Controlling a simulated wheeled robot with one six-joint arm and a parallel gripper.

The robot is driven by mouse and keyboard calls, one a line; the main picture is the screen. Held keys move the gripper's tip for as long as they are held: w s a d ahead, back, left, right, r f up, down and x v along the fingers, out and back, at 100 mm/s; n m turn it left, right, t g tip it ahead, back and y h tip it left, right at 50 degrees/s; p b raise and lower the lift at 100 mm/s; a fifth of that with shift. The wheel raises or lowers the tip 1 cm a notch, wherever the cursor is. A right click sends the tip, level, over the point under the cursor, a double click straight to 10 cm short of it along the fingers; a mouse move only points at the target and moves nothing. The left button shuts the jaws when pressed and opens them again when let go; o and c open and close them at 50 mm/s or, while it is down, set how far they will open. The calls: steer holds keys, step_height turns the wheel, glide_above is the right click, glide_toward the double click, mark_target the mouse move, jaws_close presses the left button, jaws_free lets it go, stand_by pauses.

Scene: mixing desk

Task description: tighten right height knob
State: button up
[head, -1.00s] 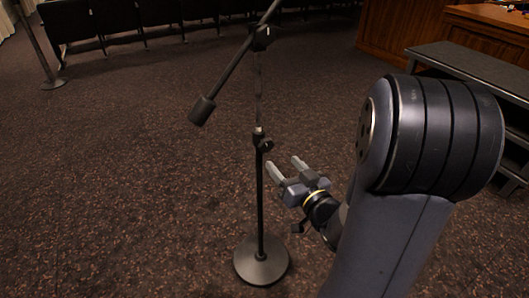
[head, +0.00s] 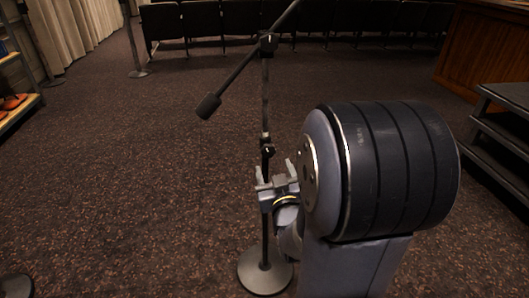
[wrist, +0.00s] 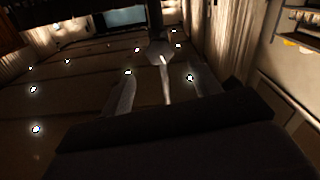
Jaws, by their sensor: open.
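A black microphone stand rises from a round grey base (head: 265,271), with a slim upright pole (head: 265,225). The height knob (head: 268,151) sits on the clutch partway up the pole. My gripper (head: 274,170) is just below the knob and close to the pole, its fingers pointing upward. The fingers are apart and hold nothing. In the wrist view my gripper (wrist: 163,78) looks up, and a dim faceted piece (wrist: 160,52), probably the knob, shows beyond and between the fingertips. I cannot tell whether the fingers touch the stand.
A slanted boom (head: 240,77) with a dark counterweight (head: 208,106) tops the stand. Dark chairs (head: 225,20) line the back, and black steps (head: 500,125) stand at the right. A shelf (head: 15,95) is at the left.

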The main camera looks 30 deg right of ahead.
mark_target(269, 152)
steer(key=x, duration=0.8)
steer(key=shift+w+d+b, duration=0.15)
steer(key=shift+w+b, duration=0.2)
steer(key=shift+b, duration=0.05)
steer(key=c, duration=1)
steer(key=shift+f+m+b, duration=0.2)
steer(key=shift+m+b, duration=0.6)
steer(key=shift+b, duration=0.05)
steer(key=shift+r+m+b, duration=0.15)
steer(key=shift+m+b, duration=0.65)
steer(key=shift+m, duration=0.7)
steer(key=o, duration=1)
steer(key=shift+s, duration=0.1)
